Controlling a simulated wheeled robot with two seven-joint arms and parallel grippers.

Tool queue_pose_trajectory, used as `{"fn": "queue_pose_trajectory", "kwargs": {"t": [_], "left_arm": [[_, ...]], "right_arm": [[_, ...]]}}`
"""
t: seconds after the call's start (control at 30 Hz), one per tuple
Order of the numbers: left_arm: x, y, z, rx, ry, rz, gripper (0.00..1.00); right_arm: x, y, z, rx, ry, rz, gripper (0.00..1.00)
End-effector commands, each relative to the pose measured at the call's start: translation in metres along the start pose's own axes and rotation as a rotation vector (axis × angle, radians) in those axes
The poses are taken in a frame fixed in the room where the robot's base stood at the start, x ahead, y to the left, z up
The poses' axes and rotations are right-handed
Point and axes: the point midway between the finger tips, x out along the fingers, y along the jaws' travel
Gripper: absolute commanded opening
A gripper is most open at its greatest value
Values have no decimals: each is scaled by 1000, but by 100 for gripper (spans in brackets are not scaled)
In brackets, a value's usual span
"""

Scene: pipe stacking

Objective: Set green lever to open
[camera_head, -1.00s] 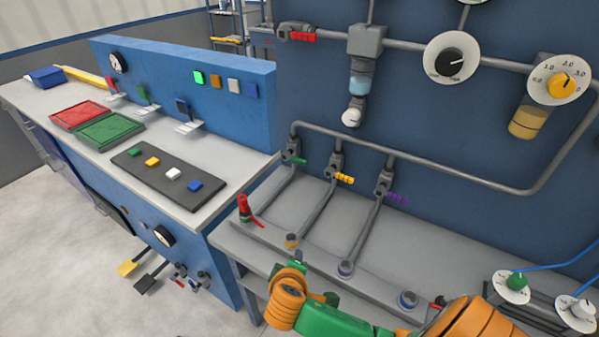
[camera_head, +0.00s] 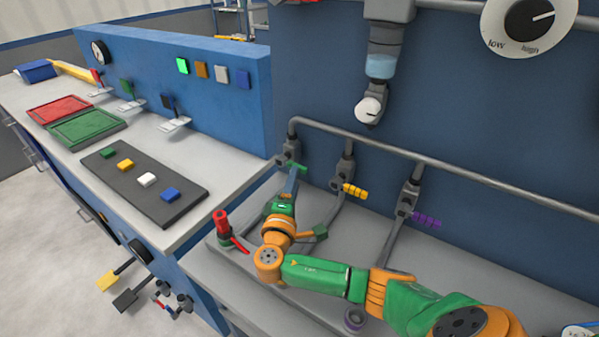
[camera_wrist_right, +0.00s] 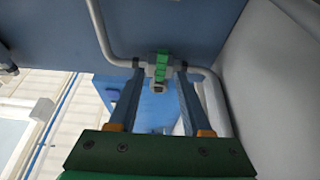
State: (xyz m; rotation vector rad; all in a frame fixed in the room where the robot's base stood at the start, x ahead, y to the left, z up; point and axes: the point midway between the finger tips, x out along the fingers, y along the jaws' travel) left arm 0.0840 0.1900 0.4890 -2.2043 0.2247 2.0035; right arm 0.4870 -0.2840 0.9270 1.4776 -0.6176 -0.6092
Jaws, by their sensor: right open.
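The green lever (camera_head: 296,167) is on the leftmost valve of the pipe rack at the back of the grey bench. In the right wrist view its ribbed green handle (camera_wrist_right: 161,66) shows between my two fingertips, with the pipe behind it. My right gripper (camera_head: 291,176) is open and reaches toward the lever, with its fingertips at or just short of it. In the wrist view the fingers (camera_wrist_right: 159,70) stand one on each side of the handle, with gaps. Whether the handle is inside the jaws or just beyond them is hard to tell. My left gripper is not in view.
A yellow lever (camera_head: 355,190) and a purple lever (camera_head: 427,221) sit on the valves to the right. A red valve handle (camera_head: 221,223) stands at the bench's left front. A blue console (camera_head: 190,105) is at left. The pipe (camera_head: 390,148) runs above the levers.

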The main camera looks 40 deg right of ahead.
Motion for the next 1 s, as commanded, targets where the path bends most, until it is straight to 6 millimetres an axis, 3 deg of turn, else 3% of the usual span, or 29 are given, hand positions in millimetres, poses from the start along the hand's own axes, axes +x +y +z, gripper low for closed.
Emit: {"fn": "queue_pose_trajectory", "kwargs": {"t": [0.1, 0.3, 0.57, 0.77, 1.0], "left_arm": [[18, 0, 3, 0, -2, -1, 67], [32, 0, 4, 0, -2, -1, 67], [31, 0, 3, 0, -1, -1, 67], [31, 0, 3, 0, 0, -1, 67], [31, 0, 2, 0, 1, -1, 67]], "right_arm": [[25, -4, 0, 1, -2, 5, 49], [55, -2, 0, 2, -2, 1, 49], [58, 1, 0, 2, 0, -1, 49], [58, 1, 0, 2, 0, -1, 0], [58, 1, 0, 2, 0, -1, 0]]}}
